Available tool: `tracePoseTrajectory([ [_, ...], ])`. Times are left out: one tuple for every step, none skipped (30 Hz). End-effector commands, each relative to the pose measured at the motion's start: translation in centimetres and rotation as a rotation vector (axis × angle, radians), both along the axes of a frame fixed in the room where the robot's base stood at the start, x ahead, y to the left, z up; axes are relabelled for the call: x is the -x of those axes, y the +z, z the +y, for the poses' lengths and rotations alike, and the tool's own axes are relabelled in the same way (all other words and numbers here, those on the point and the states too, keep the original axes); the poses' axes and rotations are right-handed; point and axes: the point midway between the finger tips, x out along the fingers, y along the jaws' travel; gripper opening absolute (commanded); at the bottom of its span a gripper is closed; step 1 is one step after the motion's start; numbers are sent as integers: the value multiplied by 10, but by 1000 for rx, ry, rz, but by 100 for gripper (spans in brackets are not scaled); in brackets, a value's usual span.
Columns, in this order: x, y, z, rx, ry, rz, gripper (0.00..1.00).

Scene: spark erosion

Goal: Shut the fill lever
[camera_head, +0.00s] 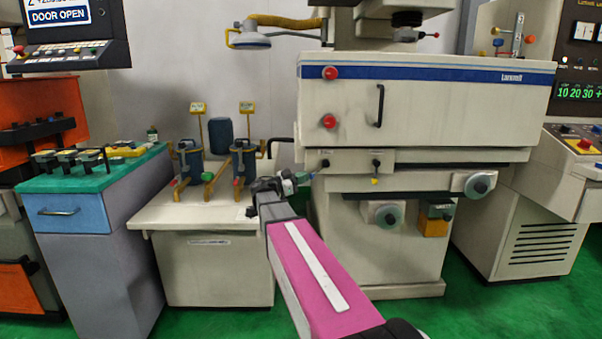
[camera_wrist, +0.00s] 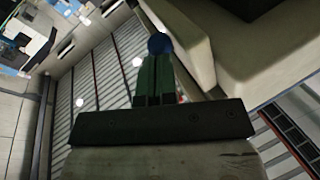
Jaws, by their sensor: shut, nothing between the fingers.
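My gripper (camera_head: 302,180) reaches to the left front of the white spark erosion machine (camera_head: 425,110). In the wrist view its green fingers (camera_wrist: 156,62) are together with nothing held between them. A round blue knob (camera_wrist: 159,43) shows just beyond the fingertips. It may be the end of the fill lever, but its shaft is hidden behind the fingers. I cannot tell whether the fingertips touch it. Two small levers, a dark one (camera_head: 324,164) and a yellow-tipped one (camera_head: 376,180), are on the machine's front panel to the right of my gripper.
A pale cabinet (camera_head: 215,260) with two dark canisters (camera_head: 191,160) on top stands left of my arm. A grey cabinet (camera_head: 90,265) with a green top is further left. A bent black handle (camera_head: 280,141) is close above my gripper. Green floor (camera_head: 420,318) is open in front.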

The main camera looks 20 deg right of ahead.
Motion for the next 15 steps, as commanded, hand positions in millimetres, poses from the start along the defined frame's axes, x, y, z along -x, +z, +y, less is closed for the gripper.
tracePoseTrajectory([
  [1, -6, -3, 44, -1, 17, 0],
  [2, -9, -5, 70, -1, 26, 0],
  [2, -12, -7, 106, -1, 38, 0],
  [3, -14, -9, 132, -2, 45, 0],
  [3, -16, -10, 157, -1, 54, 0],
  [4, -19, -12, 189, -1, 64, 0],
  [4, -20, -13, 212, -1, 72, 0],
  [5, -22, -15, 234, -1, 78, 0],
  [5, -24, -17, 262, 0, 88, 0],
  [6, -26, -19, 281, -1, 95, 0],
  [6, -27, -20, 301, -2, 100, 0],
  [7, -28, -22, 327, -1, 108, 0],
  [7, -30, -23, 345, -1, 115, 0],
  [8, -31, -24, 364, 0, 121, 0],
  [8, -32, -26, 388, -1, 129, 0],
])
